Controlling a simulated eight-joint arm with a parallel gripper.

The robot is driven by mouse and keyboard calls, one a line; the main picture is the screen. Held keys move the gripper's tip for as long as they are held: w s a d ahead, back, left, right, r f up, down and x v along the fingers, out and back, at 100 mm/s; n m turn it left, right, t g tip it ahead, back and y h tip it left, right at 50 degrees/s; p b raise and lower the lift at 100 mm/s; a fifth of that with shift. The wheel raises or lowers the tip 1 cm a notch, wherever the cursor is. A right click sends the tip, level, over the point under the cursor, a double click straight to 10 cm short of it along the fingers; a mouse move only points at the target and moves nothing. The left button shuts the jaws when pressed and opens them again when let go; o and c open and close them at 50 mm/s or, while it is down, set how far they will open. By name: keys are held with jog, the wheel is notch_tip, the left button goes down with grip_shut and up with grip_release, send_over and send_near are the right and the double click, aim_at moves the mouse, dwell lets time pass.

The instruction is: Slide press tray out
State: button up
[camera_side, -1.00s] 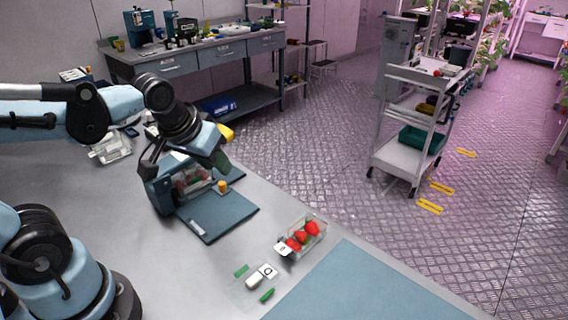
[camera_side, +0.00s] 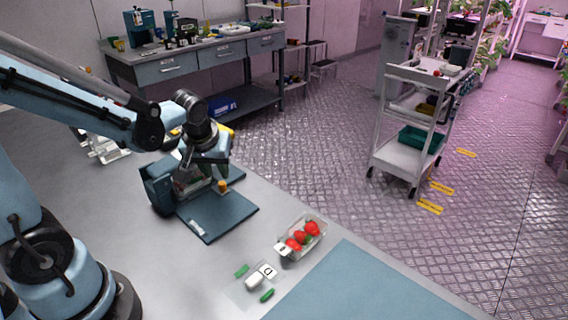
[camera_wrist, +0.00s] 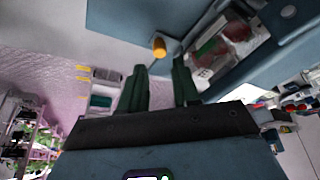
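The press (camera_side: 158,188) is a blue box-like unit on the table in the side view. A flat dark-blue plate (camera_side: 218,218) lies in front of it. An orange knob (camera_side: 222,187) stands at the press opening; it also shows in the wrist view (camera_wrist: 159,47). A clear punnet with red berries (camera_wrist: 236,32) sits inside the press, partly hidden by my arm in the side view. Which part is the sliding tray is hard to tell. My gripper (camera_wrist: 160,70) is open, its two green fingers apart, with the knob just beyond and between the tips.
Another clear punnet of strawberries (camera_side: 301,236) stands to the right of the press. A small white block (camera_side: 254,281) and green pieces (camera_side: 267,295) lie near the front. A blue mat (camera_side: 365,288) covers the right front. A clear container (camera_side: 107,148) is behind left.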

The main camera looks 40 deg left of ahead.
aim_at(222, 183)
jog(key=shift+x, duration=2.95)
grip_shut()
